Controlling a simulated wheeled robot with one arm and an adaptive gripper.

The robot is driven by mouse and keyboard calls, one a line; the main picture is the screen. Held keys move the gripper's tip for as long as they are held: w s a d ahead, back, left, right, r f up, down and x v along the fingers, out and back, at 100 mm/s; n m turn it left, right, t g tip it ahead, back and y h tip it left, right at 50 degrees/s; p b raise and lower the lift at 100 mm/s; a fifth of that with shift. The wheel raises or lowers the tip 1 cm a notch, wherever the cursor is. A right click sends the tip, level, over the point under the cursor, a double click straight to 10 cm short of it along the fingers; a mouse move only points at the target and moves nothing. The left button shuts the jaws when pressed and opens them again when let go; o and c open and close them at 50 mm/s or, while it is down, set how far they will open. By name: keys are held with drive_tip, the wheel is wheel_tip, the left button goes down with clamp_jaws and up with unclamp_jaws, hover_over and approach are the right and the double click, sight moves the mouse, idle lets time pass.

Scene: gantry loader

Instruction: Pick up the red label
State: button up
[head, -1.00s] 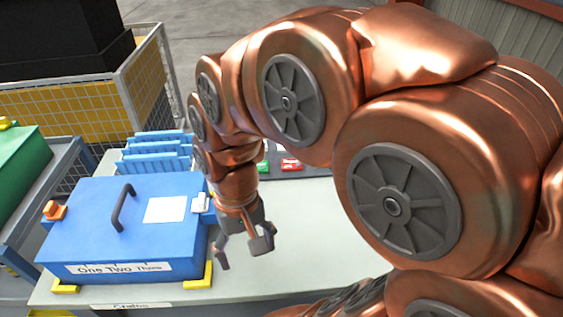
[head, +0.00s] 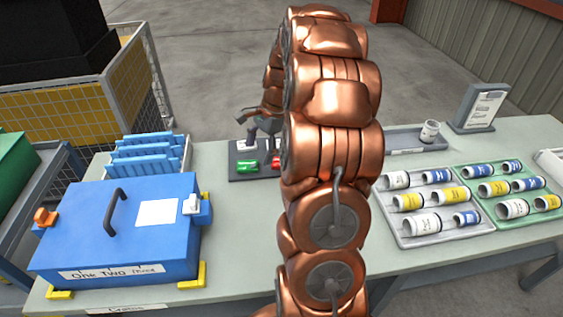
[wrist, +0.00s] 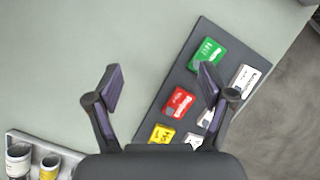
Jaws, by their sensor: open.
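The red label (wrist: 178,102) lies on a dark tray (wrist: 236,42) in the wrist view, just left of my right finger. In the head view the red label is mostly hidden behind my arm. My gripper (wrist: 157,88) is open and empty, seen from above with its two fingers apart over the table and the tray's edge. In the head view my gripper (head: 258,122) hovers above the dark tray (head: 240,174), partly hidden by my arm.
A green label (wrist: 207,53), a yellow label (wrist: 161,134) and white labels (wrist: 245,77) share the tray. A blue case (head: 90,240) stands at the left. Trays of white, blue and yellow cans (head: 425,199) stand at the right.

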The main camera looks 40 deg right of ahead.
drive_tip(key=d+f+m, duration=0.2)
drive_tip(key=d, duration=0.3)
drive_tip(key=d+f+m+t, duration=0.1)
drive_tip(key=d+f+m, duration=0.1)
drive_tip(key=d, duration=0.3)
drive_tip(key=d+f+m, duration=0.2)
drive_tip(key=d, duration=0.3)
drive_tip(key=shift+s+d+m+t+p, duration=0.1)
drive_tip(key=shift+s+m+t+p, duration=0.2)
drive_tip(key=shift+s, duration=0.1)
drive_tip(key=shift+w+p+x, duration=0.15)
drive_tip(key=shift+p+x, duration=0.6)
drive_tip(key=shift+x, duration=1)
drive_tip(key=shift+w+p+x, duration=0.2)
drive_tip(key=shift+p+x, duration=0.5)
drive_tip(key=shift+x, duration=1)
drive_tip(key=shift+w+f, duration=0.1)
drive_tip(key=shift+f, duration=0.15)
drive_tip(key=shift+c, duration=0.4)
drive_tip(key=c, duration=1.1)
drive_tip(key=shift+o, duration=0.2)
drive_tip(key=shift+r, duration=0.1)
